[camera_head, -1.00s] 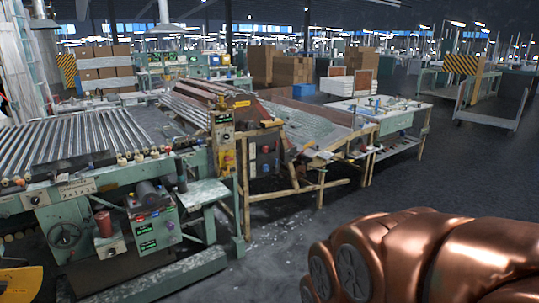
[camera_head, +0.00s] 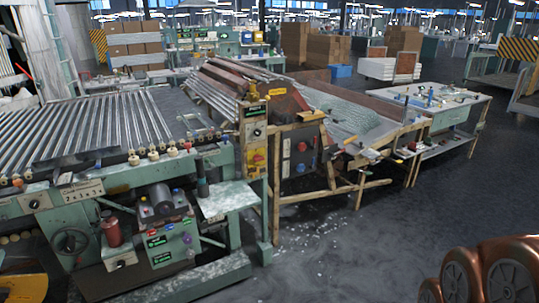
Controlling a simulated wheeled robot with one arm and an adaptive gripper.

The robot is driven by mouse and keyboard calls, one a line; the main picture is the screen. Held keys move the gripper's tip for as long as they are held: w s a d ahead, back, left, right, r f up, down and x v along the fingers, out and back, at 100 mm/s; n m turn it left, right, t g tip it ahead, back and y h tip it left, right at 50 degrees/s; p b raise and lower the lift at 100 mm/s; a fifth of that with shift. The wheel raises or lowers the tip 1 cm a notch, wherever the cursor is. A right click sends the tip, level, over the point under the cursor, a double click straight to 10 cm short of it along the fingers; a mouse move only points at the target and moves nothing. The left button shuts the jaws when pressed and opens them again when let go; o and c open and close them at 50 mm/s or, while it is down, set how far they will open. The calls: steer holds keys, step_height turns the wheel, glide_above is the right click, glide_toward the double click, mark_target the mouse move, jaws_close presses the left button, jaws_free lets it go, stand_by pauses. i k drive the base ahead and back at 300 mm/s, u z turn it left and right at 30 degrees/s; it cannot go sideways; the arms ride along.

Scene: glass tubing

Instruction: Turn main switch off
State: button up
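A narrow control post (camera_head: 254,140) stands at the right end of the roller table, with green labels and a yellow plate. On it is a yellow panel with a red knob (camera_head: 258,158), which may be the main switch; its setting is too small to read. A dark box (camera_head: 301,155) with red and blue knobs is just right of it. A green control box (camera_head: 172,240) with buttons and green labels is low on the machine's front.
The roller table (camera_head: 85,128) fills the left, with a handwheel (camera_head: 70,243) below. A small side shelf (camera_head: 226,198) juts out before the post. Wooden frame legs (camera_head: 318,195) and a worktable (camera_head: 455,115) stand to the right. The dark floor (camera_head: 345,260) in front is open.

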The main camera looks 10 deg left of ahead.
mark_target(257, 158)
steer(key=u, duration=0.55)
steer(key=i, duration=1.05)
steer(key=u, duration=0.85)
